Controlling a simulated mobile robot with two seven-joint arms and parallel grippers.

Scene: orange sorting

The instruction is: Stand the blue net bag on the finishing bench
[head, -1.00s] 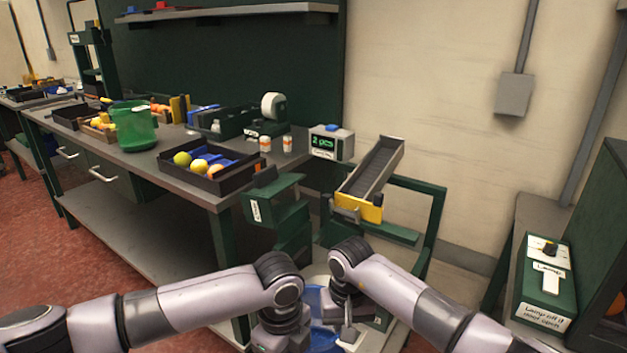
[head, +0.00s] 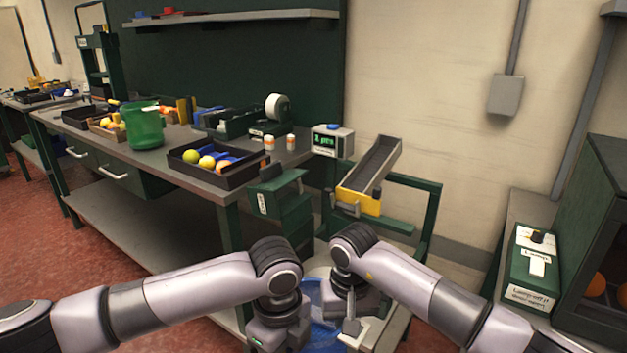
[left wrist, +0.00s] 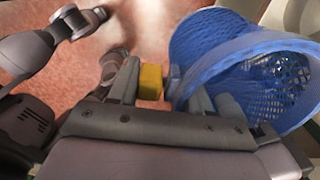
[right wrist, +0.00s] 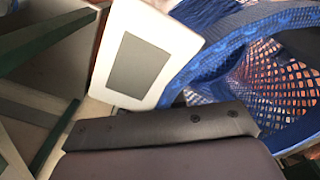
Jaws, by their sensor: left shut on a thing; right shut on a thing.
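The blue net bag (head: 322,318) is low between my two grippers in the head view, mostly hidden by my wrists. In the left wrist view its open rim and mesh (left wrist: 290,85) are on the right. In the right wrist view the bag's rim and mesh (right wrist: 270,75) fill the right side. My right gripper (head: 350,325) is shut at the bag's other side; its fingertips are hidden. Which bench is the finishing bench cannot be told.
A long grey bench (head: 215,186) carries a dark fruit tray (head: 240,175), a green bucket (head: 145,128) and a display box (head: 332,140). A chute (head: 368,170) stands ahead. A lamp switch box (head: 537,265) is on the right. A white plate (right wrist: 115,65) is close to my right wrist.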

